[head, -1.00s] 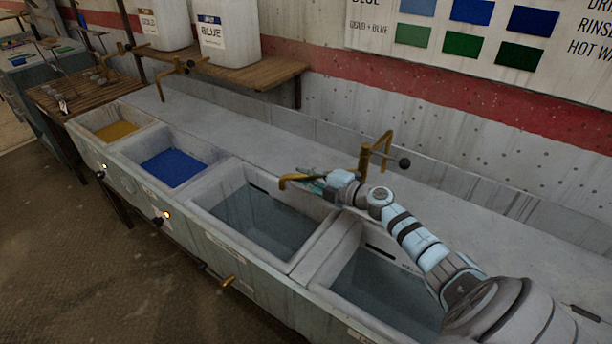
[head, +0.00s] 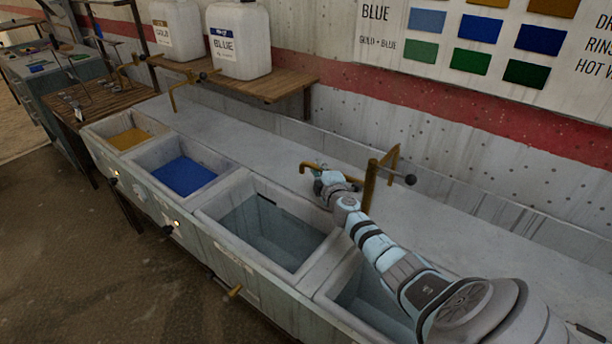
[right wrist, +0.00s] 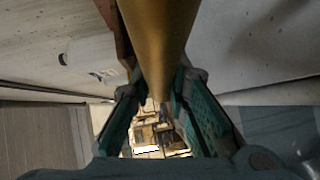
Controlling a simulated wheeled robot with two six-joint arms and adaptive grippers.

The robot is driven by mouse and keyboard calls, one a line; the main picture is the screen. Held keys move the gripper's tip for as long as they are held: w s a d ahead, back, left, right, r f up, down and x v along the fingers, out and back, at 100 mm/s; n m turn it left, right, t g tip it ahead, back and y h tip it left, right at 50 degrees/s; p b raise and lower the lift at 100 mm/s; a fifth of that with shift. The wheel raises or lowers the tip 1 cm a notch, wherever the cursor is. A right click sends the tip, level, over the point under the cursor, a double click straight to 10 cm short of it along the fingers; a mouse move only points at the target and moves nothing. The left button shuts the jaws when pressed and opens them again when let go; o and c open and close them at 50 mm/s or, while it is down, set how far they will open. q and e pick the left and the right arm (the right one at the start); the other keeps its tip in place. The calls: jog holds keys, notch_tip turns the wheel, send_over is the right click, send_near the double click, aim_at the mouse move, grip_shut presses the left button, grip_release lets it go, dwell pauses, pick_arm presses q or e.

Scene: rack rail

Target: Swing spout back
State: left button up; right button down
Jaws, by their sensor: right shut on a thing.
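The brass spout (head: 345,179) runs left from its upright post (head: 369,188) at the back ledge of the sinks. Its downturned tip (head: 302,168) is over the ledge behind the third basin. My right gripper (head: 319,172) is at the spout near its tip, and my right arm crosses the fourth basin. In the right wrist view the spout (right wrist: 160,35) passes between the teal fingers (right wrist: 157,112), which are shut on it. My left gripper is not in view.
The third basin (head: 214,205) holds clear water; the basins to its left hold blue (head: 184,176) and gold (head: 129,139) liquid. Another brass tap (head: 180,92) stands further left. Jugs (head: 240,45) stand on a wooden shelf (head: 285,84). The ledge between the taps is clear.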

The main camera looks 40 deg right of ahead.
jog(key=shift+w+d+m+h, duration=0.15)
jog(key=shift+d+m+h, duration=0.15)
jog(key=shift+d+h, duration=0.15)
jog(key=shift+g, duration=0.3)
jog(key=c, duration=1.5)
grip_release()
jog(key=shift+c, duration=0.2)
jog(key=v, duration=1.2)
